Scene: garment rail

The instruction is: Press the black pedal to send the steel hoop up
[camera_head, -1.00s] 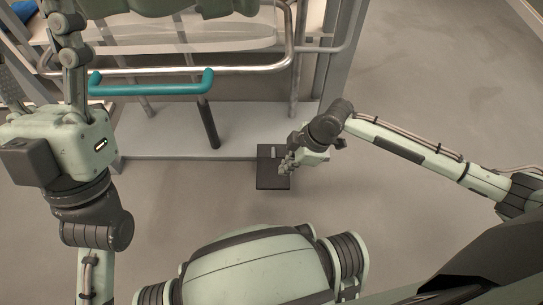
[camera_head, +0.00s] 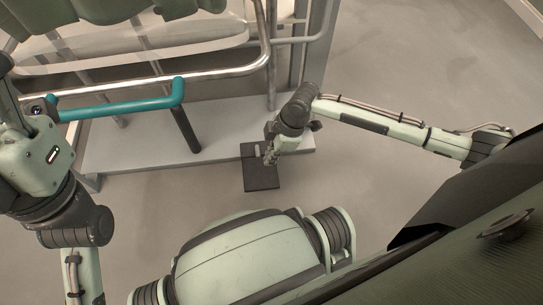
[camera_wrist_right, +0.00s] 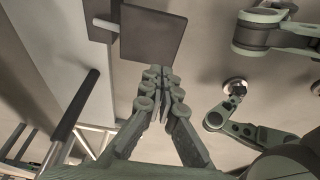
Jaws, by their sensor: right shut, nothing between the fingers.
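The black pedal (camera_head: 262,177) is a flat dark plate on the floor at the front right corner of the grey base. My right gripper (camera_head: 268,160) is shut and empty, low over the back part of the pedal. In the right wrist view the shut fingertips (camera_wrist_right: 163,72) point at the near edge of the pedal plate (camera_wrist_right: 153,35); I cannot tell whether they touch it. The steel hoop (camera_head: 225,73) appears as a shiny bent tube above the base. My left gripper (camera_head: 6,85) is partly cut off at the left edge, its fingertips hidden.
A teal bar (camera_head: 125,107) sticks out in front of the rail, near my left arm. A dark slanted post (camera_head: 182,130) stands on the grey base (camera_head: 140,150). Green cloth (camera_head: 90,18) hangs at the top. The floor (camera_head: 420,80) at the right is open.

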